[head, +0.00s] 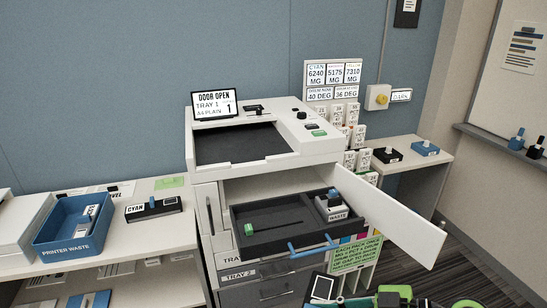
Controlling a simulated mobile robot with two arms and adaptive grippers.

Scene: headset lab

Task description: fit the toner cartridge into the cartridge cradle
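The toner cartridge, a black block labelled CYAN (153,208) with a small blue part on top, lies on the left counter beside the blue bin. The cartridge cradle seems to be the dark pulled-out tray (262,219) in the open printer (203,176). A long recess shows in its floor, with a small green part at its left end and a blue handle (314,246) at its front. A grey-white unit labelled WASTE (333,207) sits at the tray's right end.
The printer's white door (390,215) swings out to the right. A blue PRINTER WASTE bin (68,248) holding a small unit stands on the left counter (165,237). A right side table (412,156) carries a black and a blue block. Green and black parts show at the bottom edge.

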